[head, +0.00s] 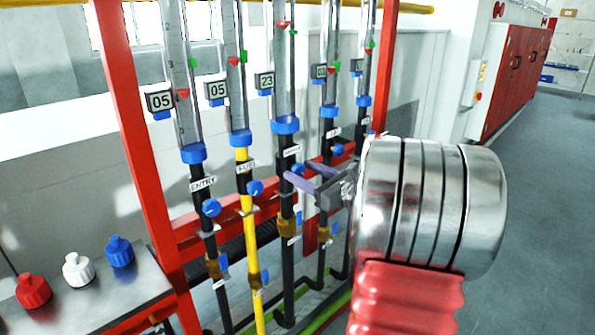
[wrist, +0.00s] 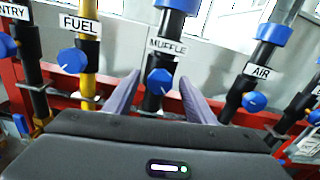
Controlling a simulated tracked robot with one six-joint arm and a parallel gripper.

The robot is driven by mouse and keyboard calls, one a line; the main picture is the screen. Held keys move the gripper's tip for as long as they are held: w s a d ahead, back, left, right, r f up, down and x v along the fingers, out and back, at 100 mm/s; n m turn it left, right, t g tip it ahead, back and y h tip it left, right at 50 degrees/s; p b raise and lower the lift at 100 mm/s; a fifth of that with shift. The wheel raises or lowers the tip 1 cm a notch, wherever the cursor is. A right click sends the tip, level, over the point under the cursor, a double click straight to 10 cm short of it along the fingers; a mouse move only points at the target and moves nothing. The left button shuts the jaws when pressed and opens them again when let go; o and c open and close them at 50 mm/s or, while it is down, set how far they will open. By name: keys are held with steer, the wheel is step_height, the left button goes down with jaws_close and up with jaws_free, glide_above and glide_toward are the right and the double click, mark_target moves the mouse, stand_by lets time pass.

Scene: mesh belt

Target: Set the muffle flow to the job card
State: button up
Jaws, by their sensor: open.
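The muffle flow tube (head: 284,75) is the third in the row, with a blue collar and a black pipe below. Its small readout (head: 265,83) reads 23. A red marker and a green marker show near the top of this tube. The blue muffle knob (wrist: 160,81) sits on the black pipe under the MUFFLE label (wrist: 167,48); it shows small in the head view (head: 299,169). My gripper (wrist: 158,78) is open, its two grey-purple fingers on either side of the knob, with visible gaps. I see no readable job card.
The ENTRY (head: 203,184) and FUEL (wrist: 80,23) lines stand to the left, both readouts showing 05. The AIR line (wrist: 262,71) and another stand to the right. Red frame posts (head: 128,120) flank the row. Red, white and blue caps stand on a metal bench (head: 100,295).

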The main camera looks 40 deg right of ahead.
steer(key=shift+w, duration=1.1)
steer(key=shift+c, duration=0.5)
steer(key=c, duration=0.9)
